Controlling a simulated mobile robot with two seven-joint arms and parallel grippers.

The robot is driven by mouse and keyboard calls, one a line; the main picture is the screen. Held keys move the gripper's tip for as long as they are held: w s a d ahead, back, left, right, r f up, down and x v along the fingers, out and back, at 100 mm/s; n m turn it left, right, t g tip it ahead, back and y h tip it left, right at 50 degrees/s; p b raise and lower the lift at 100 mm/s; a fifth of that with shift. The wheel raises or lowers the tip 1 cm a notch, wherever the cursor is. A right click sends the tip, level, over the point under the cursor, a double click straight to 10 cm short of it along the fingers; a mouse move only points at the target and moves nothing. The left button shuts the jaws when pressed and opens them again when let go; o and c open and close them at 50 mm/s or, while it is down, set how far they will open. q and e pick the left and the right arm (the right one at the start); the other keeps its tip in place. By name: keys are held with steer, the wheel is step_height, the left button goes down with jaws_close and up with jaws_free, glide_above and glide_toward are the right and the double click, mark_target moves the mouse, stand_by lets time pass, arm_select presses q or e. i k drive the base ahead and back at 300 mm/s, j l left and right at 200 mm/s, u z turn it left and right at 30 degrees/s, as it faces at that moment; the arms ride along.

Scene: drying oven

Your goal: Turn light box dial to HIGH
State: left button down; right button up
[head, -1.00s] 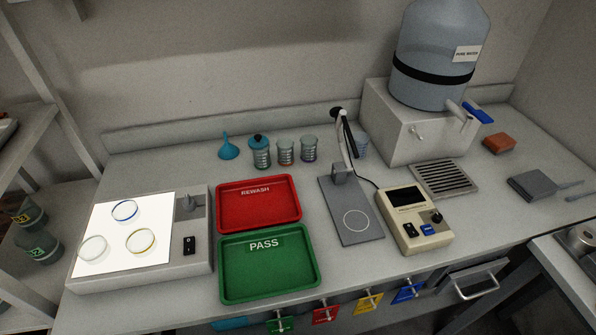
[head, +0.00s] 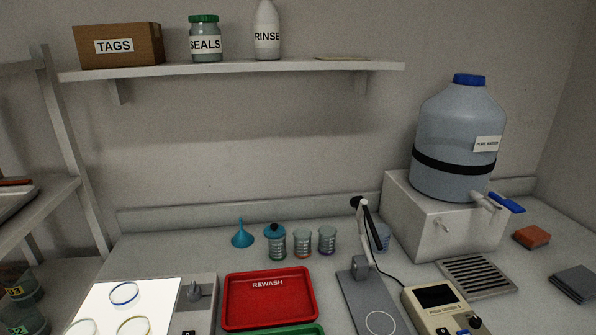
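The light box (head: 207,314) stands at the lower left of the head view, cut off by the bottom edge. Its white panel (head: 150,297) is lit. The grey dial (head: 195,291) sits on the light box's right side, near its back edge; its setting marks are too small to read. A black switch (head: 189,333) barely shows in front of the dial. Several round glass dishes, one with a blue rim (head: 124,293), lie on the lit panel. Neither of my grippers is in view.
A red REWASH tray (head: 268,319) lies right of the light box, with the green PASS tray (head: 290,330) in front. A blue funnel (head: 242,234) and jars (head: 302,243) stand behind. A lamp stand (head: 362,300), a meter (head: 437,297) and a water dispenser (head: 440,222) are further right.

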mark_target(195, 294)
steer(key=u, duration=1.3)
